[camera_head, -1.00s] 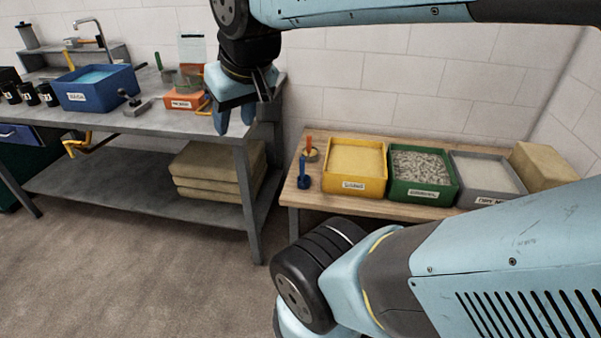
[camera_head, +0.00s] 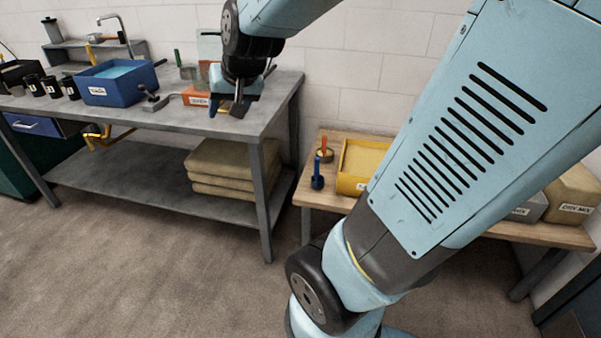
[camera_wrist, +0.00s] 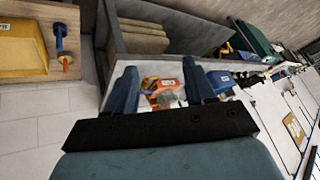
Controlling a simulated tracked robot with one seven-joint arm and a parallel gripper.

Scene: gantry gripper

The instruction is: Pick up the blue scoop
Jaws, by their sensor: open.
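The blue scoop (camera_head: 317,172) stands with its handle up at the left end of the low wooden table, in front of an orange-handled tool. In the wrist view the blue scoop (camera_wrist: 58,40) shows at the upper left, beside the yellow bin. My gripper (camera_head: 238,106) hangs above the right end of the grey workbench, well up and to the left of the scoop. In the wrist view my gripper (camera_wrist: 158,82) has its two blue fingers spread with nothing held between them. The scoop's lower end is too small to make out.
The orange-handled tool (camera_head: 324,150) and yellow bin (camera_head: 352,180) stand close to the scoop. My arm hides most of the other bins. The grey workbench (camera_head: 190,118) carries a blue bin (camera_head: 108,90) and an orange box (camera_head: 196,97). A gap separates bench and table.

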